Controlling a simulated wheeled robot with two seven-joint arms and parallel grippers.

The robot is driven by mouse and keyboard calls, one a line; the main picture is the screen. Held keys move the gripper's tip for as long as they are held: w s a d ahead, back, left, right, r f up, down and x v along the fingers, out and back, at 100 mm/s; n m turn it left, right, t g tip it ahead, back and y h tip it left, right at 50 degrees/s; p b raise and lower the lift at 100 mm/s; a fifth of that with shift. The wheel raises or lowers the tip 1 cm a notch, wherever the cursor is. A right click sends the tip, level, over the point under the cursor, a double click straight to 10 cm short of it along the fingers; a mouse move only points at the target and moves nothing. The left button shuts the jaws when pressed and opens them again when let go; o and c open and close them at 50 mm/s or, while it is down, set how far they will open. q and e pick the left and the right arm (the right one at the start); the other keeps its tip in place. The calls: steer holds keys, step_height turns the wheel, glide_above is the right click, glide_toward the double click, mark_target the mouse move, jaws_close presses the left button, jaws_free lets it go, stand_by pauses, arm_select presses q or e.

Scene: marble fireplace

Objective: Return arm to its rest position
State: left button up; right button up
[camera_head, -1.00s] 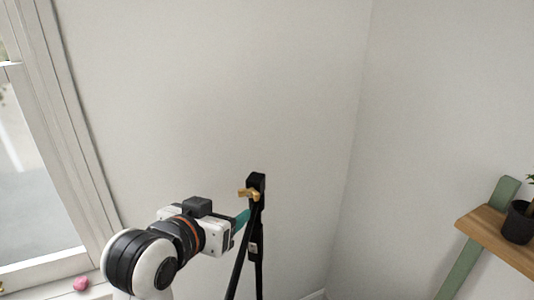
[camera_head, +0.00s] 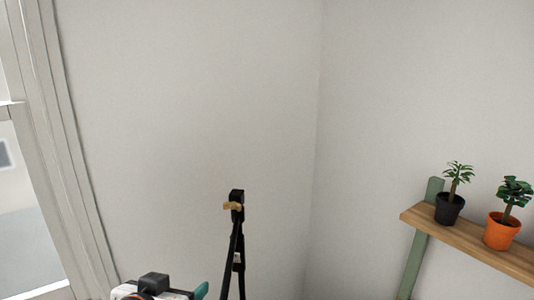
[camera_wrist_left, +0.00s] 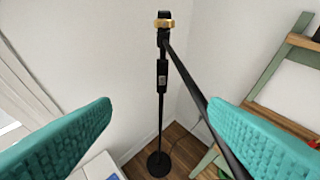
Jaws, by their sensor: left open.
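My left gripper (camera_head: 201,290) shows at the bottom edge of the head view, with a teal fingertip and part of the white wrist; the rest of the arm is out of frame. In the left wrist view, its two teal fingers (camera_wrist_left: 160,108) are wide apart with nothing held between them. A black stand (camera_head: 238,240) with a slanted arm is just beyond and to the right of the gripper. A gold-coloured piece (camera_head: 232,206) is at its top. The stand also shows upright in the left wrist view (camera_wrist_left: 161,110), beyond the fingers. My right gripper is not in view.
A wooden shelf (camera_head: 470,241) with a green frame (camera_head: 414,265) is at the right. It holds a black-potted plant (camera_head: 449,208) and an orange-potted plant (camera_head: 501,232). A white-framed window (camera_head: 35,200) is at the left. The wall between is bare.

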arm_select(q)
steer(key=s+a+f+g+y, duration=0.1)
steer(key=s+a+f+g, duration=0.25)
steer(key=s+f, duration=0.9)
steer(key=s+a+f+g+y, duration=0.15)
steer(key=s+f+g, duration=0.35)
steer(key=s+f, duration=0.7)
steer(key=w+f+g+b, duration=0.1)
steer(key=w+f+b, duration=0.15)
steer(key=f, duration=1.35)
steer(key=w+f+b, duration=0.1)
steer(key=f+b, duration=0.3)
steer(key=f, duration=1.3)
steer(key=s+a+f+g+b, duration=0.1)
steer(key=s+f+b, duration=0.1)
steer(key=s+f, duration=0.6)
steer(key=s+a+f+b, duration=0.2)
steer(key=s+f, duration=0.7)
steer(key=f, duration=0.6)
steer(key=shift+f+g+b, duration=0.3)
steer(key=shift+g+b, duration=0.05)
steer(key=shift+b, duration=0.45)
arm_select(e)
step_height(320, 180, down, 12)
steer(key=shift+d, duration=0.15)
